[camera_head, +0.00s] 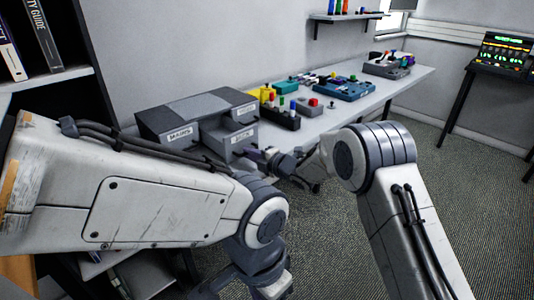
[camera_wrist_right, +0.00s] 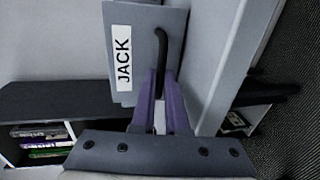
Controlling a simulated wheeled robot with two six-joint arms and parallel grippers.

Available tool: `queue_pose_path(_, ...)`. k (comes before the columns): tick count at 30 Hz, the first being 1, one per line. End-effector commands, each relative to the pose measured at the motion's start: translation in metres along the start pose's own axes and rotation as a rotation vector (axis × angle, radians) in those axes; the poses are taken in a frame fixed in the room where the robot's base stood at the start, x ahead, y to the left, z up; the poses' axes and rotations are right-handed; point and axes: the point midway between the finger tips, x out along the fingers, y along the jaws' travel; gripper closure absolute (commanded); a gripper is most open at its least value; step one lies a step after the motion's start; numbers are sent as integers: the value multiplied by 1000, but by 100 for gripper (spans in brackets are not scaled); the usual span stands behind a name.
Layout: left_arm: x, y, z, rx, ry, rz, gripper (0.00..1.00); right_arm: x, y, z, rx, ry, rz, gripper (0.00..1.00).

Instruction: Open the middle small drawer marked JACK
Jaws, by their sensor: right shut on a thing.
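The drawer unit (camera_head: 172,112) stands at the left end of the long table. Its JACK drawer (camera_head: 229,145) sticks out in front of the unit, between a MAINS drawer (camera_head: 181,134) and another labelled drawer (camera_head: 246,109). In the right wrist view, the grey JACK drawer front (camera_wrist_right: 150,18) with its white label fills the upper middle, and it has a black bar handle (camera_wrist_right: 161,42). My right gripper (camera_wrist_right: 160,76), with purple fingers, is shut on the handle; it also shows at the drawer front in the head view (camera_head: 268,155). My left arm crosses the foreground; its fingers are not visible.
A bookshelf (camera_head: 60,76) is at the left. Carpeted floor (camera_head: 440,165) lies free in front of the table at the right.

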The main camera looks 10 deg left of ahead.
Motion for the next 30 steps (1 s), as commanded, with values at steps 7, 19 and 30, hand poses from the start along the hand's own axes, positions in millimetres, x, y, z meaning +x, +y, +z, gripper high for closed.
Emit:
queue_pose_path(7, 1, 0, 0, 0, 0, 0, 50, 1, 1, -7, -1, 9, 0, 100)
queue_pose_path(19, 1, 0, 0, 0, 0, 0, 50, 2, 1, -7, -2, 11, 0, 58)
queue_pose_path(30, 4, 0, 0, 0, 0, 0, 50, -16, 0, -6, -2, 9, -1, 58)
